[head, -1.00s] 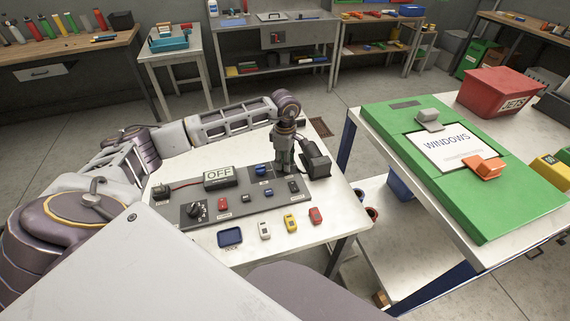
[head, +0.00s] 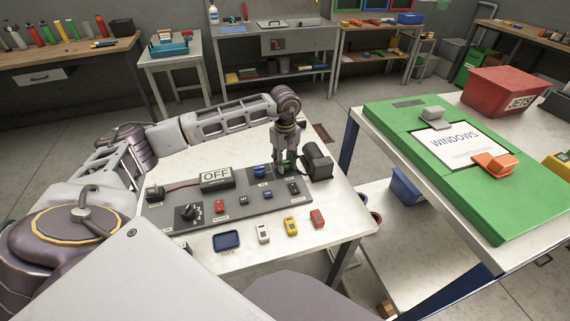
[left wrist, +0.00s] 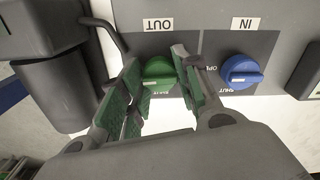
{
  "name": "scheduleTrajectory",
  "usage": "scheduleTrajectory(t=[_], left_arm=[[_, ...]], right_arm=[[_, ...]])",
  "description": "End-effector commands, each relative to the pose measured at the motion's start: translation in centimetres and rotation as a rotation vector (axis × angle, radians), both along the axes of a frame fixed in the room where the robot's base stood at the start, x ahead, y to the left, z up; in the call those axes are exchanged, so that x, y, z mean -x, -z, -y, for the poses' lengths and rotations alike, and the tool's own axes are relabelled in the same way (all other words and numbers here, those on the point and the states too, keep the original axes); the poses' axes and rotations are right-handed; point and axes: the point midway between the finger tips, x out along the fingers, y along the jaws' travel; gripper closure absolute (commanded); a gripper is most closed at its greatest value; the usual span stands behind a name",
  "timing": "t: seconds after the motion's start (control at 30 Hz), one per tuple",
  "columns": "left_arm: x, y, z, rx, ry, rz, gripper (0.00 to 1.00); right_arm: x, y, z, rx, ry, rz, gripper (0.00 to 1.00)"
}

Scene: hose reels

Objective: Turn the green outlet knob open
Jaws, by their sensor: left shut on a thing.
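The green outlet knob (left wrist: 158,73) sits on the grey panel (left wrist: 209,45) by the label OUT, which reads upside down in the left wrist view. A pale mark shows on its lower side, near the word SHUT. My left gripper (left wrist: 156,66) has one finger on each side of the knob and is shut on it. In the head view my left gripper (head: 285,168) points down at the panel's far right end, and the knob is mostly hidden there. The blue IN knob (left wrist: 241,71) stands beside it, clear of the fingers. My right gripper is not in view.
A dark cylindrical unit (head: 318,160) stands close right of the gripper. An OFF display (head: 216,176), a black dial (head: 188,212) and small coloured blocks are on the same table. A green case (head: 470,205) lies on the right table, across a gap.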

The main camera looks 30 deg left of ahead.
Motion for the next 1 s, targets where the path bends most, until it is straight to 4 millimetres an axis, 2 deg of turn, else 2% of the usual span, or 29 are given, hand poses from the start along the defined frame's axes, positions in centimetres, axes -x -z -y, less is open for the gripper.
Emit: scheduleTrajectory(t=[0.3, 0.67, 0.7, 0.83, 1.0], left_arm=[[-0.08, -0.11, -0.06, -0.001, 0.073, 0.003, 0.92], [-0.09, -0.14, -0.05, 0.000, 0.076, 0.004, 0.92], [-0.09, -0.14, -0.05, 0.000, 0.076, 0.004, 0.64], [-0.07, -0.10, -0.05, 0.000, 0.076, 0.002, 0.47], [-0.04, -0.06, -0.03, 0.000, 0.076, 0.001, 0.45]], right_arm=[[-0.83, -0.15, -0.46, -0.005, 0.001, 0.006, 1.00], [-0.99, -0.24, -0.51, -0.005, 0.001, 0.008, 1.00], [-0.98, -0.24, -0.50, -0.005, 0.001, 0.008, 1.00], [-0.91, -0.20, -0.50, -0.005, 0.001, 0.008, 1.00], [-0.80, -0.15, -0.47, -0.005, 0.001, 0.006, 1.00]])
